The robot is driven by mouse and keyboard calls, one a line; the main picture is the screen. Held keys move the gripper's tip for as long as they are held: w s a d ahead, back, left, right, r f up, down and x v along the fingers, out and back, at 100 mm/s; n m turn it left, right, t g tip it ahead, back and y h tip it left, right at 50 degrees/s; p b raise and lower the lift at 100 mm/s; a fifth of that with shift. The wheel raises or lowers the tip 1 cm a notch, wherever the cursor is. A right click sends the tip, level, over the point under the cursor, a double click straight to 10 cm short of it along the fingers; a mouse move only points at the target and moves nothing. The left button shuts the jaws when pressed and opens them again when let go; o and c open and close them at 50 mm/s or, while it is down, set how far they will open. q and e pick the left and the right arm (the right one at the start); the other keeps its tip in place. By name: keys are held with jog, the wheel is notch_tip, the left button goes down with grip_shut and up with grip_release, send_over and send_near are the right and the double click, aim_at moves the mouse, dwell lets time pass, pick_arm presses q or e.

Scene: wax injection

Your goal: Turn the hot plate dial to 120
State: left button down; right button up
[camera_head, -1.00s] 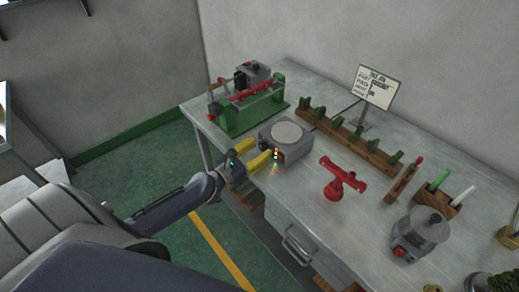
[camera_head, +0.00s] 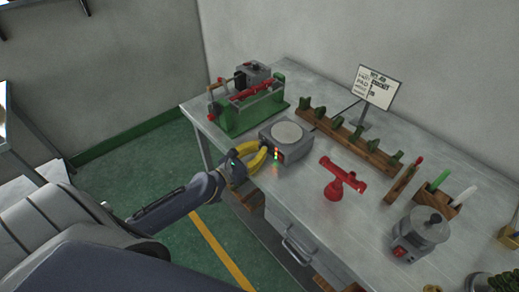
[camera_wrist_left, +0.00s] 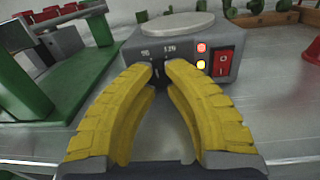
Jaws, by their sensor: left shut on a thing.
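The hot plate (camera_head: 294,147) is a grey box with a pale round top, standing near the front edge of the table. In the left wrist view the hot plate (camera_wrist_left: 232,42) shows a front panel with a red switch, two lit lamps and dial markings that seem to read 95 and 120. The black dial (camera_wrist_left: 158,70) is mostly hidden between the fingertips, so its pointer cannot be read. My left gripper (camera_head: 266,148) has yellow fingers, and in the left wrist view the gripper (camera_wrist_left: 158,68) is shut on the dial. My right gripper is not in view.
A green machine with red parts (camera_head: 247,100) stands to the left of the hot plate. A red tool (camera_head: 342,180) stands to its right. A wooden rack (camera_head: 348,139) and a sign (camera_head: 376,87) are behind. A grey pot (camera_head: 416,235) is at front right.

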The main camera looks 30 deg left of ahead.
pick_arm(q)
jog(key=shift+r, duration=0.2)
jog(key=shift+w+m, duration=0.1)
jog(key=shift+m, duration=1.3)
jog(key=shift+r, duration=0.1)
jog(key=c, duration=1.1)
grip_release()
jog(key=shift+s+f, duration=0.2)
jog(key=shift+s, duration=0.2)
jog(key=v, duration=1.1)
jog(key=shift+s+a, duration=0.1)
jog(key=shift+a, duration=0.05)
